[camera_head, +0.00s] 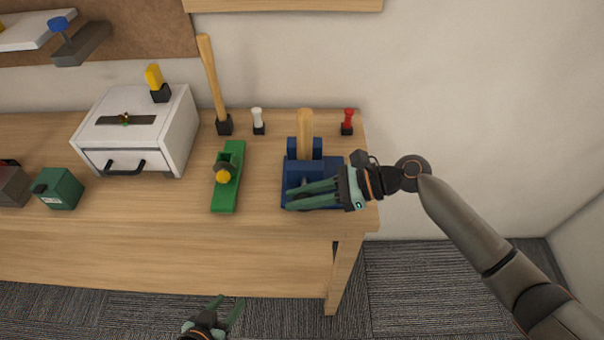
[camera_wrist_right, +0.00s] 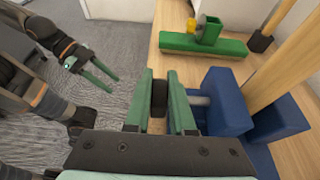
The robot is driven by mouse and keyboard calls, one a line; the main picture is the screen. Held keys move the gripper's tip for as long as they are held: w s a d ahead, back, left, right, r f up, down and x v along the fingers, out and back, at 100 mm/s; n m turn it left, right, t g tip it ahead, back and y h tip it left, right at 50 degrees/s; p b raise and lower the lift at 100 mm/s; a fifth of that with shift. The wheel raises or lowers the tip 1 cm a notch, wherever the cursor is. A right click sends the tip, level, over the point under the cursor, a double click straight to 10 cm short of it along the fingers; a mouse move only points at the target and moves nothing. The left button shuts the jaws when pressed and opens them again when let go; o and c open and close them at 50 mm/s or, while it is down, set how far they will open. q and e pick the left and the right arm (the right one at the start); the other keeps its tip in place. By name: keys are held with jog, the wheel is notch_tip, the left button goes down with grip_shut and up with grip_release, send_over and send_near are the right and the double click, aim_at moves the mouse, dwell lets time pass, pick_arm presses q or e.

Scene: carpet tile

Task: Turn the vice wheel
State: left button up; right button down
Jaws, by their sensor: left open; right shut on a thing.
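The blue vice (camera_head: 330,166) stands at the right end of the wooden workbench, with a wooden piece (camera_head: 305,125) upright in its jaws. It also shows in the right wrist view (camera_wrist_right: 225,105). My right gripper (camera_head: 300,197) is in front of the vice and shut on the dark vice wheel (camera_wrist_right: 159,98), which sits between its green fingers. In the head view the fingers mostly hide the wheel. My left gripper (camera_head: 228,310) is open and empty, low in front of the bench and over the carpet.
A mallet or hammer with a long handle (camera_head: 213,80), a white-topped piece (camera_head: 258,120) and a red-topped piece (camera_head: 347,120) stand behind. A white drawer box (camera_head: 180,120) and a green block (camera_head: 62,190) are further left.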

jog(key=p, duration=0.2)
jog(key=h+p, duration=0.1)
jog(key=p, duration=0.1)
jog(key=shift+a+r+h, duration=0.15)
jog(key=shift+h, duration=0.15)
pick_arm(q)
notch_tip(320, 180, up, 6)
jog(key=p, duration=0.1)
jog(key=shift+r, duration=0.25)
pick_arm(e)
jog(key=shift+f+h, duration=0.2)
jog(key=shift+h, duration=0.3)
pick_arm(q)
jog(key=shift+r, duration=0.1)
pick_arm(e)
jog(key=shift+f, duration=0.1)
jog(key=c, duration=0.8)
grip_release()
jog(key=shift+o, duration=0.2)
pick_arm(q)
jog(key=shift+f, duration=0.3)
pick_arm(e)
jog(key=v, duration=1.2)
jog(key=shift+r, duration=0.25)
